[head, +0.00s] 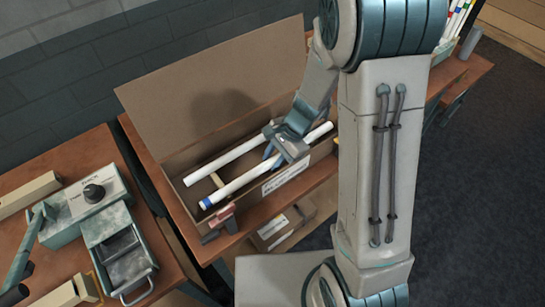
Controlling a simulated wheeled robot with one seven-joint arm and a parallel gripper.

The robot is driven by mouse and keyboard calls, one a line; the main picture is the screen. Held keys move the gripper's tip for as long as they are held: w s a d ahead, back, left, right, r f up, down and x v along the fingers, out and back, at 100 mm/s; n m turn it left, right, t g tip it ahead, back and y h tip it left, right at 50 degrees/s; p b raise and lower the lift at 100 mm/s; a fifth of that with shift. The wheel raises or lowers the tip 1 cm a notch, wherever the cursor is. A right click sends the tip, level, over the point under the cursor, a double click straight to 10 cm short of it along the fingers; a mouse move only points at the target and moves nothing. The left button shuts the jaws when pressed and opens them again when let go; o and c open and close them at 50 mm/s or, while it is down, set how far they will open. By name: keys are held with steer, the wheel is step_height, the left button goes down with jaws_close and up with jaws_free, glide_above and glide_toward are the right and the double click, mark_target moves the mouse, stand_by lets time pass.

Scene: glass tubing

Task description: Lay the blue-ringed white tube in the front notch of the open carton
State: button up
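The open carton (180,198) stands on the wooden bench with its tall flap raised at the back. The blue-ringed white tube (236,186) lies lengthwise along the carton's front side, with its blue ring (206,203) near the left end. A second white tube (222,160) lies behind it, roughly parallel. My gripper (279,154) is down at the blue-ringed tube, right of its middle, with its fingers about the tube. I cannot tell whether they press on it. The notches under the tube are too small or hidden to make out.
A reddish clamp-like piece (222,216) sits by the carton's front left corner. A green-grey machine (92,197) with a metal tray (124,258) stands on the left bench. A smaller box (283,228) is below the carton. Colour-ringed tubes (456,22) stand at the top right.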

steer(key=shift+o, duration=1.1)
steer(key=shift+r, duration=0.25)
steer(key=s+v, duration=0.1)
steer(key=v, duration=1.1)
steer(key=s+d+r+n+t+h, duration=0.2)
steer(key=s+d+r+n, duration=0.1)
steer(key=s+r+n, duration=0.1)
steer(key=s+d+r+n+t+h, duration=0.2)
steer(key=s+d+r+n+h, duration=0.1)
steer(key=s+r+n, duration=0.2)
steer(key=shift+s+d+n+p, duration=0.35)
steer(key=shift+s+n, duration=0.65)
steer(key=shift+s, duration=0.85)
steer(key=shift+f, duration=0.1)
